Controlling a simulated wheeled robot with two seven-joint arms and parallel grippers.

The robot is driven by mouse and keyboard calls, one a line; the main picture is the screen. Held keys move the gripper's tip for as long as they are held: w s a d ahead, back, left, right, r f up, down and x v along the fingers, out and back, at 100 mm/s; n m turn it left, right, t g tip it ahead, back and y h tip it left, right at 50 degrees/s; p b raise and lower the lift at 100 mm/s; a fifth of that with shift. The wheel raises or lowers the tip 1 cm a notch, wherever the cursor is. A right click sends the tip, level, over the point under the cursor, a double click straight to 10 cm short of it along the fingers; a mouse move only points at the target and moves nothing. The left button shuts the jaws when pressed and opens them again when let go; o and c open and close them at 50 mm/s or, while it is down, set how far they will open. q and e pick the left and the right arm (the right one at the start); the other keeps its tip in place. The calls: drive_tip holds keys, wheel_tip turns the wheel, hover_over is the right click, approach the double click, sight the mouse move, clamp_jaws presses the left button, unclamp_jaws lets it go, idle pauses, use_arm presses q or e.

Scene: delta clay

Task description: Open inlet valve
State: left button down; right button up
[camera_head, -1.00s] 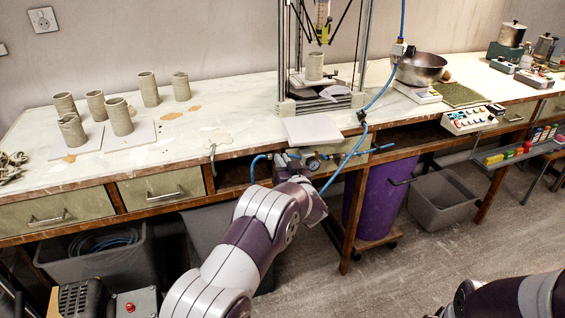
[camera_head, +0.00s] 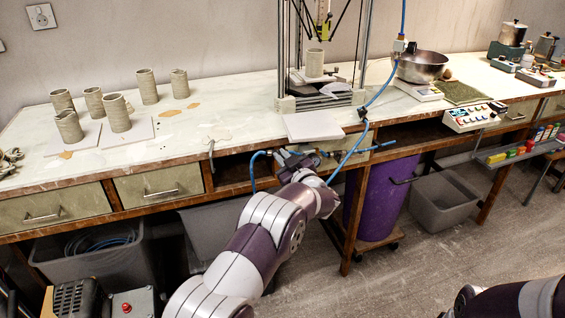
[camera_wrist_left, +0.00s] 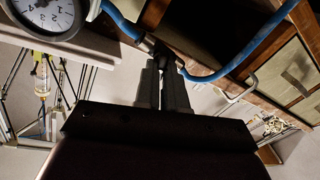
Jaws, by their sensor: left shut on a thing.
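My left gripper (camera_head: 286,158) is at the front edge of the workbench, by the blue air line. In the left wrist view its fingers (camera_wrist_left: 167,66) are close together on the small inlet valve handle, whose dark metal fitting (camera_wrist_left: 148,43) shows just beyond the tips. The handle is mostly hidden between the fingers, so I cannot tell its angle. Blue hose (camera_wrist_left: 236,62) leads off from both sides of the fitting. A round pressure gauge (camera_wrist_left: 46,14) with a white dial is close beside it. My right gripper is out of view.
The workbench (camera_head: 240,115) carries several clay cups at left and a delta printer frame (camera_head: 283,60) behind the valve. A purple bin (camera_head: 385,198) and a grey crate (camera_head: 440,200) stand below. Blue hose (camera_head: 350,152) runs along the front edge.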

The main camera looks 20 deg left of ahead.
use_arm(q)
drive_tip(key=n+g, duration=0.1)
drive_tip(key=n, duration=0.5)
drive_tip(key=n+g+b, duration=0.1)
drive_tip(key=n+g, duration=0.1)
drive_tip(key=n, duration=0.4)
drive_tip(key=shift+n, duration=0.7)
drive_tip(key=c, duration=1.2)
unclamp_jaws()
drive_tip(key=shift+g, duration=0.3)
drive_tip(key=v, duration=1.2)
drive_tip(key=shift+s+d, duration=0.2)
drive_tip(key=shift+d, duration=0.15)
drive_tip(key=shift+f, duration=0.1)
